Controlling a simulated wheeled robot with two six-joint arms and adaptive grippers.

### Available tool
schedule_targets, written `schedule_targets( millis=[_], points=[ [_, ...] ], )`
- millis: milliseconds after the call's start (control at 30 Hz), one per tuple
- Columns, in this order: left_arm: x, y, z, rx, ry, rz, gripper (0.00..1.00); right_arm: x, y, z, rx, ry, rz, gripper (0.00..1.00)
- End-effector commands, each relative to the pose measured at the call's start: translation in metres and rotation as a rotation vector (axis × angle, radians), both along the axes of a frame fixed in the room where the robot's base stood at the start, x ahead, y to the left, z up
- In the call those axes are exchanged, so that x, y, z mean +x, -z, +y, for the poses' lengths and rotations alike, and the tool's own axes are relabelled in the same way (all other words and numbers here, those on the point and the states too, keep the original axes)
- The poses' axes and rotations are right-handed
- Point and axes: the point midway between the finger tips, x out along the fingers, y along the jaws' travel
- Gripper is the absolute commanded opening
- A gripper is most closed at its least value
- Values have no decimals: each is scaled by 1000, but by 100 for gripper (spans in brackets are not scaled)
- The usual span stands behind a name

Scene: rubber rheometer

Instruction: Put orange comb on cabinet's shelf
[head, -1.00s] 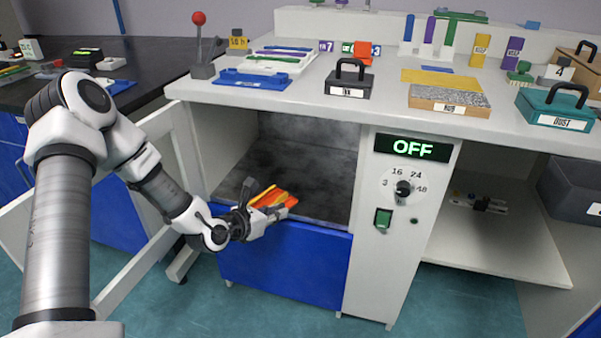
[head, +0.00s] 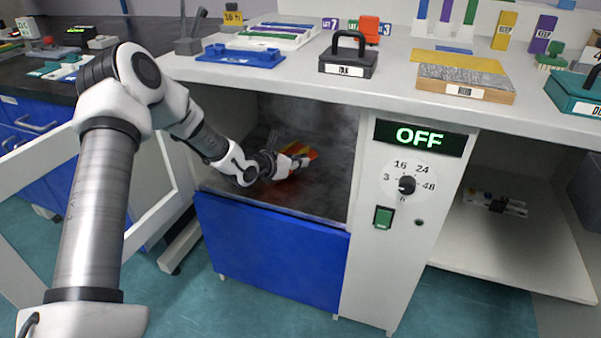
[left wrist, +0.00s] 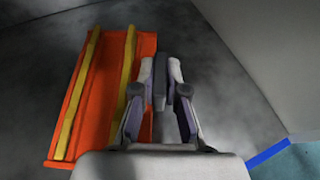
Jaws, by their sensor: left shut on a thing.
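The orange comb (head: 311,153), a flat orange piece with yellow strips, is inside the open cabinet compartment. My left gripper (head: 292,163) reaches in through the opening and is shut on it, covering part of it. In the left wrist view the comb (left wrist: 88,105) lies to the left of the gripper fingers (left wrist: 166,72), which close near its right edge. The cabinet's dark grey shelf (head: 325,200) is beneath the comb. I cannot tell whether the comb touches the shelf. My right gripper is not in view.
The worktop (head: 300,78) overhangs the opening, with a dark weight (head: 347,62) above it. The control panel (head: 412,205) reads OFF and bounds the compartment on the right. The open white door (head: 150,200) stands left. The shelf's right part is free.

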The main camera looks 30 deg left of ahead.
Motion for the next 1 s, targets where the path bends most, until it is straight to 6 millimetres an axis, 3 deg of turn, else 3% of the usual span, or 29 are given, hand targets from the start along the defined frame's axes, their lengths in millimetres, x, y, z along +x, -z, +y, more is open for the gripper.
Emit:
schedule_targets(
  millis=[100,200,433,767,800,867,1000],
  points=[
    [23,5,11,5,0,-3,0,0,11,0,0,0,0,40],
    [32,5,16,3,0,-1,0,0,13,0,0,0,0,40],
    [33,40,17,0,0,1,0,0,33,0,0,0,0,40],
    [33,42,16,0,0,0,0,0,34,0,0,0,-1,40],
    [33,42,16,-1,0,1,19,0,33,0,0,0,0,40],
    [33,41,16,-1,0,1,37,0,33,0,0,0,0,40],
    [33,41,16,-1,0,1,37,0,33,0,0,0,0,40]
  ],
)
